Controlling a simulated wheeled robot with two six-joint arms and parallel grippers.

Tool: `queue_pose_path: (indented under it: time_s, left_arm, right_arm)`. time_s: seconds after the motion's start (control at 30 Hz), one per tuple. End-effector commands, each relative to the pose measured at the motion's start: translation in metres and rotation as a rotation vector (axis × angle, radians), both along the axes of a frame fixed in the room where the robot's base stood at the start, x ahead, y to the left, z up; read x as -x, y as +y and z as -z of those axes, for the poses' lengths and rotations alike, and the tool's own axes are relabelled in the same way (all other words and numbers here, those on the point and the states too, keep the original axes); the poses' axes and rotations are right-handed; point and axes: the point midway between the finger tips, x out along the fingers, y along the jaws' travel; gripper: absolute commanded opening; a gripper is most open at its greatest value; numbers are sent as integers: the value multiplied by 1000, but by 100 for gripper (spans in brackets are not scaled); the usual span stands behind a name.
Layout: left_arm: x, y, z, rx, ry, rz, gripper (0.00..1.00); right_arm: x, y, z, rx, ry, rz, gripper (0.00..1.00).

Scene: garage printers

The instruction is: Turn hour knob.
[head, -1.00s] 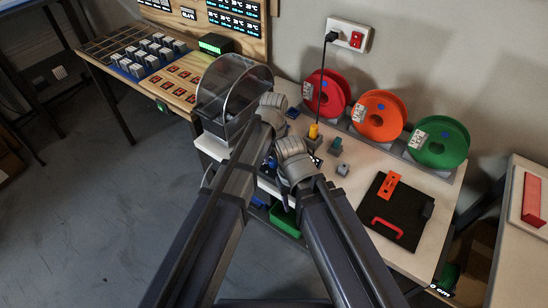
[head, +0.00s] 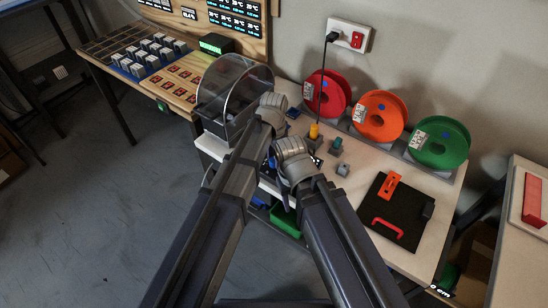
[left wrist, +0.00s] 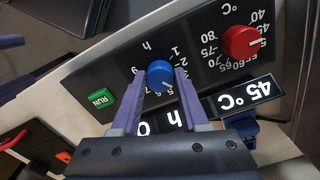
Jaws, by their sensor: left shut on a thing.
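The blue hour knob (left wrist: 160,74) shows in the left wrist view on a black panel, beside a dial scale marked "h". My left gripper (left wrist: 161,80) is shut on it, with one purple finger on each side. A small display (left wrist: 160,122) below it reads "0 h", upside down in this view. In the head view my wrists hide the knob and the fingertips. My right arm's wrist (head: 292,160) is beside the left one; its fingers cannot be made out clearly there.
A green RUN button (left wrist: 101,98) is left of the knob. A clear-domed box (head: 228,92) and red, orange and green spools (head: 440,142) stand along the bench.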

Motion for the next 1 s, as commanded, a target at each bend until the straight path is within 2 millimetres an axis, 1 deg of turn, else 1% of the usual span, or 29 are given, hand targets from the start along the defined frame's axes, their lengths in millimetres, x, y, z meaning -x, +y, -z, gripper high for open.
queue_pose_path:
  time_s: [0.3, 0.8, 0.83, 1.0]
  left_arm:
    - [0, 0, 0, 0, 0, 93, 0]
    - [0, 0, 0, 0, 0, 107, 0]
    - [0, 0, 0, 0, 0, 107, 46]
    - [0, 0, 0, 0, 0, 106, 65]
  right_arm:
    - [0, 0, 0, 0, 0, 0, 50]
    - [0, 0, 0, 0, 0, 0, 50]
    - [0, 0, 0, 0, 0, 0, 50]
    - [0, 0, 0, 0, 0, 0, 50]
